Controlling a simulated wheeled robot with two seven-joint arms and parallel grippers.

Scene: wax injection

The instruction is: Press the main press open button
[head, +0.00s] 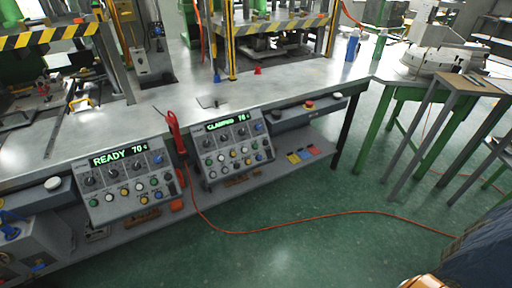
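Two grey control panels hang on the front edge of the metal workbench (200,98). The left panel (127,214) has a green display reading "READY 70". The right panel (228,183) has a green display reading "CLAMPED" and a number that looks like 70. Each carries dark knobs above rows of small coloured push buttons, including white, green, yellow, red and blue. The button labels are too small to read, so I cannot tell which is the main press open button. Neither of my grippers is in view.
Presses with yellow-black striped bars (270,26) stand on the bench. A red-handled tool (174,128) hangs between the panels. An orange cable (300,218) lies on the open green floor. A brown-topped table (468,85) stands at right. A blue bottle (352,46) is on the bench.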

